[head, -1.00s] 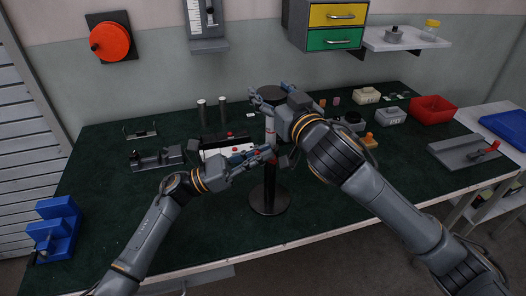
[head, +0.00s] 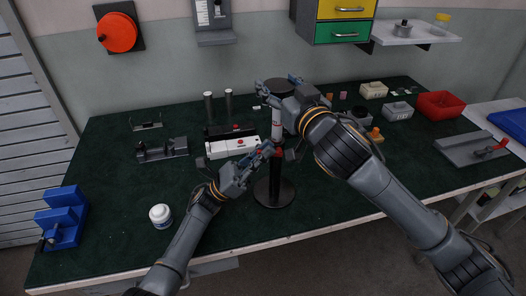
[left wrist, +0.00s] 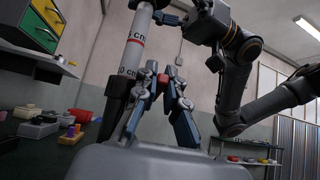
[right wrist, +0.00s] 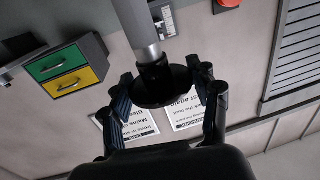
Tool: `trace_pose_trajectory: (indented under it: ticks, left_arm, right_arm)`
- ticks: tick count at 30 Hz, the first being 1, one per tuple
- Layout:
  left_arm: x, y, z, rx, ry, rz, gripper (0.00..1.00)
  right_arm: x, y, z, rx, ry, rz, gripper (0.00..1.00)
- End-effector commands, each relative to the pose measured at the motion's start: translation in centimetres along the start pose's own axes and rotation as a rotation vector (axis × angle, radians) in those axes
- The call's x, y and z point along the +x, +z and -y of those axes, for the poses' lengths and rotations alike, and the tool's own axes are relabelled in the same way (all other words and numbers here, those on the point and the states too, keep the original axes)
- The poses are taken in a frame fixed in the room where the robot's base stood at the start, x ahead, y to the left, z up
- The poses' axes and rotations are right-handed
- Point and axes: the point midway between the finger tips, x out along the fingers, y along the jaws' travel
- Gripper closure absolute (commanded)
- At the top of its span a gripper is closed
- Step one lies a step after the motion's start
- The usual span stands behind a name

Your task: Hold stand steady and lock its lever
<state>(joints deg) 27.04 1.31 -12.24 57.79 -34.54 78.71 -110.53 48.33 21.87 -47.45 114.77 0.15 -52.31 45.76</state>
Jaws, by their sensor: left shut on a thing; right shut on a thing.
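The stand has a round black base (head: 274,194), a dark lower column and a pale upper tube (head: 277,126) with red markings, and stands upright on the bench. Its dark round top plate (right wrist: 160,92) shows between my right gripper's fingers in the right wrist view. My right gripper (head: 275,94) is shut on the upper part of the stand. My left gripper (left wrist: 162,82) is shut at the lever beside the column, at mid-height. A small red part of the lever (left wrist: 163,77) shows between its fingertips; the fingers hide most of it.
A white jar (head: 161,215) stands left of my left forearm. A white box (head: 232,147) lies behind my left gripper. A blue fixture (head: 62,218) is at the left edge, a red bin (head: 440,104) at the right. The bench front near the base is clear.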

Motion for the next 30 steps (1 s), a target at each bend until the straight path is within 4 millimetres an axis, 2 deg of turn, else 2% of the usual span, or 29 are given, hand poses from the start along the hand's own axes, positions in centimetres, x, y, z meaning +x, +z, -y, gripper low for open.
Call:
trace_pose_trajectory:
  ticks: [6,7,9,10,22,30]
  left_arm:
    - [-0.1,0.0,-0.1,0.000,0.003,-0.002,1.00]
    - [-0.1,0.0,-0.1,0.000,0.002,-0.002,0.84]
    - [-0.1,0.0,-0.1,0.000,0.002,-0.002,0.70]
    - [-0.1,0.0,-0.1,0.000,0.002,-0.002,0.66]
    - [0.5,0.6,0.0,0.002,-0.001,-0.001,0.66]
    - [4.0,4.0,0.1,0.004,-0.003,-0.001,0.66]
  right_arm:
    - [0.0,-0.1,0.0,0.000,0.000,-0.002,0.74]
    - [0.0,-0.1,0.0,0.000,0.000,-0.002,0.74]
    - [0.0,-0.1,0.0,0.000,0.000,-0.002,0.74]
    - [0.0,-0.1,0.0,0.000,0.000,-0.002,0.74]
    - [0.0,-0.1,0.0,0.000,0.000,-0.002,0.74]
    - [0.0,-0.1,0.0,0.000,0.000,-0.001,0.74]
